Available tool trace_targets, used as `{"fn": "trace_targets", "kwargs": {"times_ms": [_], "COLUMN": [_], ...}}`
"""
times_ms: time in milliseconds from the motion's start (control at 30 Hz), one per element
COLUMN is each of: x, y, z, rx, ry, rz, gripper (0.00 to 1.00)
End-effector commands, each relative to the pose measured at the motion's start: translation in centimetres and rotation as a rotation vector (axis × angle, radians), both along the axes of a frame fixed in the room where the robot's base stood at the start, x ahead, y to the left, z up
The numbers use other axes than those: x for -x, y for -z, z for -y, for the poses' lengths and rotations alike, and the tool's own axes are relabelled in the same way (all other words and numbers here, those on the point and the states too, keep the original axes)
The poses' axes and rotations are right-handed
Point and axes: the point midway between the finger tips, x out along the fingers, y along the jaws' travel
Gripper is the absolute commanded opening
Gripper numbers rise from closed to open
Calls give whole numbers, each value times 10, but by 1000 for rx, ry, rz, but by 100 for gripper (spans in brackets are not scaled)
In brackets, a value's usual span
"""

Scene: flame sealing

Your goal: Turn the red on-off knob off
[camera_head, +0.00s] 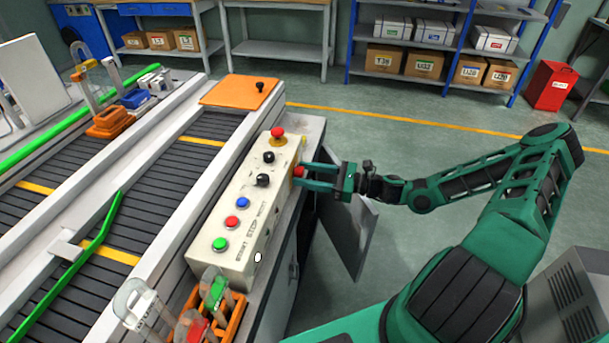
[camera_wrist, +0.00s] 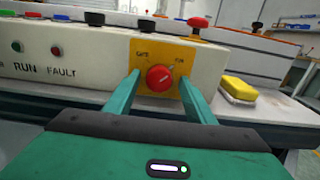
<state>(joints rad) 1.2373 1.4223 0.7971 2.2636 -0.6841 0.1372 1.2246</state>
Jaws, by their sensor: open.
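The red on-off knob (camera_wrist: 160,78) sits on a yellow plate (camera_wrist: 147,50) on the side face of the cream control box (camera_wrist: 75,68). White marks on the knob's face run at a slant. My gripper (camera_wrist: 158,82) is open, with one green finger on each side of the knob in the wrist view. I cannot tell whether the fingers touch it. In the head view my gripper (camera_head: 300,176) reaches the box's right side from the right. The red knob (camera_head: 299,171) shows only partly there, between the fingers.
The box top carries a red mushroom button (camera_head: 278,133), black knobs (camera_head: 263,180), and blue, red and green buttons (camera_head: 219,244). A yellow block (camera_wrist: 238,90) lies right of the knob. An orange tray (camera_head: 236,318) with tags stands at the box's near end. An open cabinet door (camera_head: 358,240) hangs below my gripper.

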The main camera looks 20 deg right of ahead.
Motion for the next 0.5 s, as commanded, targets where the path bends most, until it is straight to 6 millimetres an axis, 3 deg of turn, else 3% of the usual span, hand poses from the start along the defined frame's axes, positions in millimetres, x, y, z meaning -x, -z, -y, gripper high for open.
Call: {"fn": "trace_targets", "kwargs": {"times_ms": [200,400,500], "x": [0,-1,-1], "y": [0,0,0], "z": [0,0,-3], "rx": [0,1,1], "ry": [0,1,1], "rz": [0,1,1], "gripper": [50,8,8]}}
